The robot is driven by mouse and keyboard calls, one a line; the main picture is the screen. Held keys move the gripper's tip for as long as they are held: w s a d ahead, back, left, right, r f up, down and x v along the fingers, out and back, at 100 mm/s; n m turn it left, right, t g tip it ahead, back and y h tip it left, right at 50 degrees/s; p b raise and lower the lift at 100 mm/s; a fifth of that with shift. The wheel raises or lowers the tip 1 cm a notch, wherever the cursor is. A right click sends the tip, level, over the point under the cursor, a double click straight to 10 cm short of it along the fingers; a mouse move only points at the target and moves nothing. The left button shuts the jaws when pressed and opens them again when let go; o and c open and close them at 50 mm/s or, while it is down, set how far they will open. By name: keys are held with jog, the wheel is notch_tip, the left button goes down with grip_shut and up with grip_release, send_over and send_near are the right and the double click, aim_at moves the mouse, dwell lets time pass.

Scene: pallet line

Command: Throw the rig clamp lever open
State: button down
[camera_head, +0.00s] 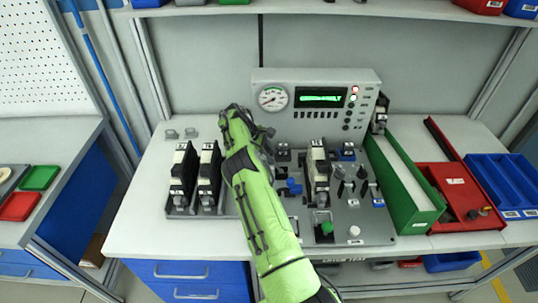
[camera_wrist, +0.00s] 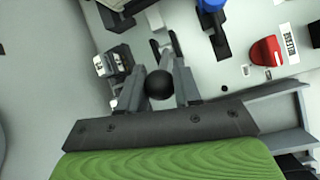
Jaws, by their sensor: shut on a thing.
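A round black knob (camera_wrist: 160,85) shows in the wrist view, and I take it for the end of the rig clamp lever. My gripper (camera_wrist: 162,76) is shut on it, with one grey finger on each side. Beyond the knob, a dark rod and a pale piece lie close together; how they join the knob is unclear. In the head view my green arm reaches over the rig's grey base plate (camera_head: 377,229) towards the gauge box. There my arm hides the fingertips and the lever.
The gauge box (camera_head: 363,97) stands behind the rig. Two black modules (camera_head: 208,175) stand left of my arm, and another module (camera_head: 319,172) stands right of it. A green tray (camera_head: 418,217), red tray (camera_head: 462,216) and blue bin (camera_head: 506,178) are on the right. The bench front-left is clear.

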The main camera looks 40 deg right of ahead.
jog(key=shift+w+a+f, duration=0.1)
jog(key=shift+w+a, duration=0.05)
dwell(0.4)
jog(key=c, duration=0.8)
grip_release()
